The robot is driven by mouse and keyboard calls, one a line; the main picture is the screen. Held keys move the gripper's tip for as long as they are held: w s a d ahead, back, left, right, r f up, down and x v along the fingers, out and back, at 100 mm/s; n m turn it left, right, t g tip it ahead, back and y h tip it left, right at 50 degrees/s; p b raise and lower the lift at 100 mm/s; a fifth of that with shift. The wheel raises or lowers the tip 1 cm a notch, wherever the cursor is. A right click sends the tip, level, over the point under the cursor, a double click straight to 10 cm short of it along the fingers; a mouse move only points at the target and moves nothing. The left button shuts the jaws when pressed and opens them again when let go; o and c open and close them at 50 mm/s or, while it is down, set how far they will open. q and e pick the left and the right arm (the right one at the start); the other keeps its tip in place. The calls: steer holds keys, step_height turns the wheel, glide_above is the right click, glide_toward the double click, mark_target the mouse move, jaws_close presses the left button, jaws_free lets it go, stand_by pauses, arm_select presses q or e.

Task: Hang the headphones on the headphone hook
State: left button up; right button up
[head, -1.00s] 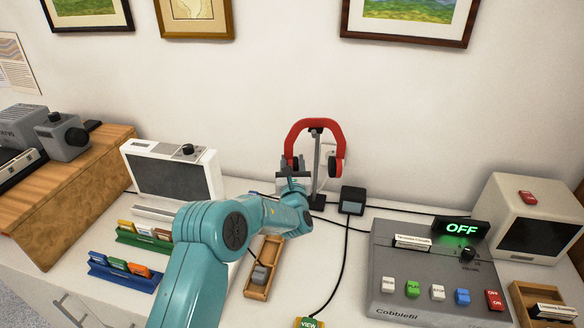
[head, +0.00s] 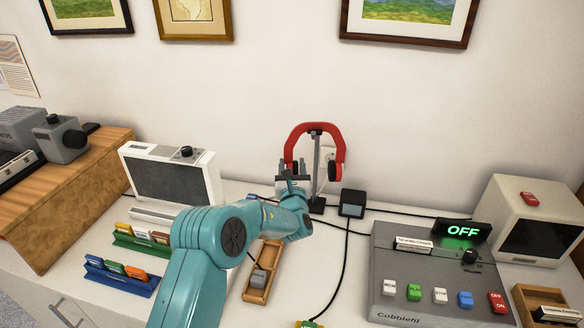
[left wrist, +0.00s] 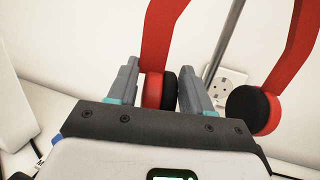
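The red headphones (head: 313,127) with dark ear pads are upright at the thin grey headphone stand (head: 317,170). Their headband arches over the stand's top and appears to rest there. My left gripper (head: 292,170) is at the left ear cup, in front of the wall. In the left wrist view its two fingers (left wrist: 158,88) are apart. The left ear cup (left wrist: 153,90) shows between and beyond them, with a visible gap at the right finger. The right ear cup (left wrist: 252,108) hangs free to the right of the pole (left wrist: 226,45). My right gripper is not in view.
A black box (head: 352,203) with a cable stands right of the stand's base. A grey console (head: 440,275) is at the right. A white monitor (head: 170,175) and a wooden tray (head: 262,272) are near my left arm. A wall socket (left wrist: 230,85) is behind the headphones.

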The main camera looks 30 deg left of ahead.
arm_select(q)
steer(key=shift+o, duration=1.3)
steer(key=shift+f, duration=0.1)
